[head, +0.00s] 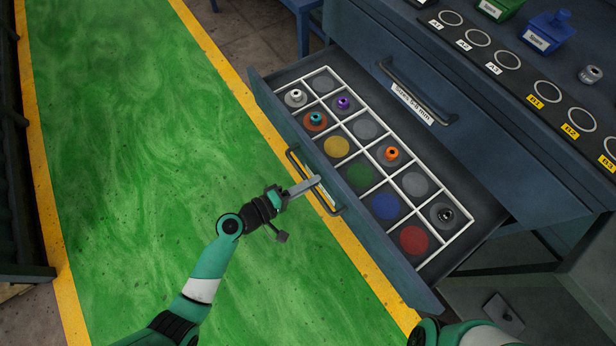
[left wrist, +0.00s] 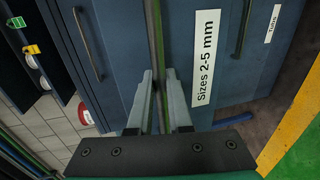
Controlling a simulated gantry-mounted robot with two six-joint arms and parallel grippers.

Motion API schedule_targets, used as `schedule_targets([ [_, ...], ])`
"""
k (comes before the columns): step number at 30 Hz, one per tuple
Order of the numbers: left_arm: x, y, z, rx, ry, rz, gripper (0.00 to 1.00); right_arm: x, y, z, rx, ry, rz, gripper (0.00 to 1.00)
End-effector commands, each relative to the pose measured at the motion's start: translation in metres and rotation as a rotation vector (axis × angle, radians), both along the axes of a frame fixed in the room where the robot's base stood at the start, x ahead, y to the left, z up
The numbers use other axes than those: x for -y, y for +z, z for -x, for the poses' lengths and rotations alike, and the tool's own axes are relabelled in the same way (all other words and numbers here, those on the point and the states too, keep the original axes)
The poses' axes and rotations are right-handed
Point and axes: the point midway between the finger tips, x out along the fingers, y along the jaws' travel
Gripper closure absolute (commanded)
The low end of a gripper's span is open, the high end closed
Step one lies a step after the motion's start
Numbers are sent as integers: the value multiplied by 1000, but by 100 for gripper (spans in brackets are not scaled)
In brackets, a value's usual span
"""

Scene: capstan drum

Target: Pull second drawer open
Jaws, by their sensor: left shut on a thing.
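The second drawer (head: 357,216) of the blue cabinet is pulled out, with its gridded inside showing in the head view. My left gripper (head: 316,182) is shut on the dark bar handle (head: 297,164) at the drawer's front. In the left wrist view the bar handle (left wrist: 155,35) runs between the two fingers of my left gripper (left wrist: 157,78). The label (left wrist: 205,58) beside it reads "Sizes 2-5 mm". My right gripper is outside both views.
The closed drawer (head: 450,110) above has its own handle (head: 412,92). Several small spools, such as an orange one (head: 391,153), sit in the open drawer's compartments. The green floor strip (head: 130,120) in front is clear. Bins and a ringed mat lie on the cabinet top.

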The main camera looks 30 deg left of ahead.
Motion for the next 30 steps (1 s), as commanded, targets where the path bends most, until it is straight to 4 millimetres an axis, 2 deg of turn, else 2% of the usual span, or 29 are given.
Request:
schedule_targets([
  [17,3,1,5,2,-15,0,100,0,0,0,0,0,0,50],
  [18,3,1,5,2,-15,0,76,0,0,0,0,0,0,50],
  [22,3,1,6,2,-16,0,53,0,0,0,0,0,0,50],
  [30,3,0,6,1,-16,0,53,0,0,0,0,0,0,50],
])
